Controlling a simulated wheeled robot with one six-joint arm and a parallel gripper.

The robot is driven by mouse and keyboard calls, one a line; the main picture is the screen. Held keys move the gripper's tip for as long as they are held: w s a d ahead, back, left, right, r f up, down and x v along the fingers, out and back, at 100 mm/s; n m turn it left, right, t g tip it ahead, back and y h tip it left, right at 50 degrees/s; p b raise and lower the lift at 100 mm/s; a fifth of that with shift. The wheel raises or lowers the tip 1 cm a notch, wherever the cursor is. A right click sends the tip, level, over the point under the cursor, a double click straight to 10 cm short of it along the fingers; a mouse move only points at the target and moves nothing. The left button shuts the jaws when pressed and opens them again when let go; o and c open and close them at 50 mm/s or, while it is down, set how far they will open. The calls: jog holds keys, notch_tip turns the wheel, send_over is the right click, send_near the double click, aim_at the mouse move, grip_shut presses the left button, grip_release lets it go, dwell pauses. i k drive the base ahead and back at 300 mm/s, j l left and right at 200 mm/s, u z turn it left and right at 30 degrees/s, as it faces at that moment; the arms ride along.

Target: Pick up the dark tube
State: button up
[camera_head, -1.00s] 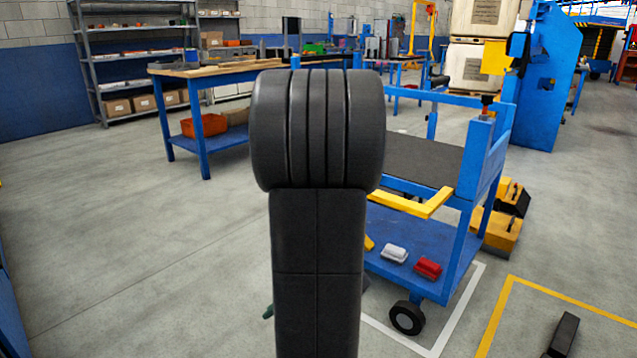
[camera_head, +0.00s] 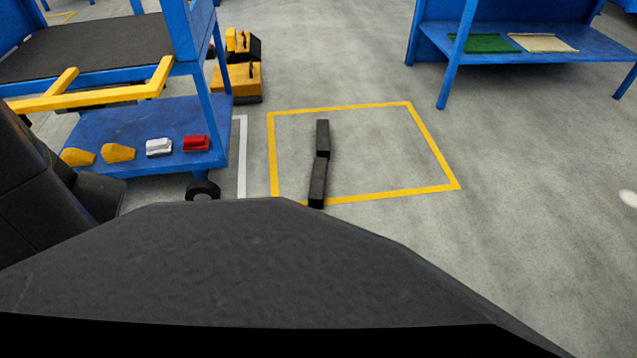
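Inside a yellow floor outline lie two dark, square-edged bars, nearly in line. The farther dark bar (camera_head: 322,137) points almost straight away from me, and the nearer dark bar (camera_head: 317,182) angles slightly left towards me. Their ends meet or overlap, and I cannot tell whether they are one piece or two. The near end lies at the front yellow line, just beyond my dark body at the bottom of the view. My gripper is not in view. Part of my dark arm shows at the left edge, well away from the bars.
A blue cart (camera_head: 110,118) with yellow bars and a wheel stands at the left, small blocks on its lower shelf. A blue bench (camera_head: 540,52) stands at the back right. The floor (camera_head: 390,150) right of the bars is clear.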

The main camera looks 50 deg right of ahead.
aim_at(317, 188)
jog(key=i+l, duration=0.1)
jog(key=l, duration=0.3)
jog(key=l+z, duration=0.1)
jog(key=l, duration=0.25)
jog(key=i+l, duration=0.15)
jog(key=l, duration=0.2)
jog(key=i+l+z, duration=0.1)
jog(key=l, duration=0.3)
jog(key=i+l, duration=0.1)
jog(key=l, duration=0.25)
jog(key=i+l+z, duration=0.1)
jog(key=l, duration=0.25)
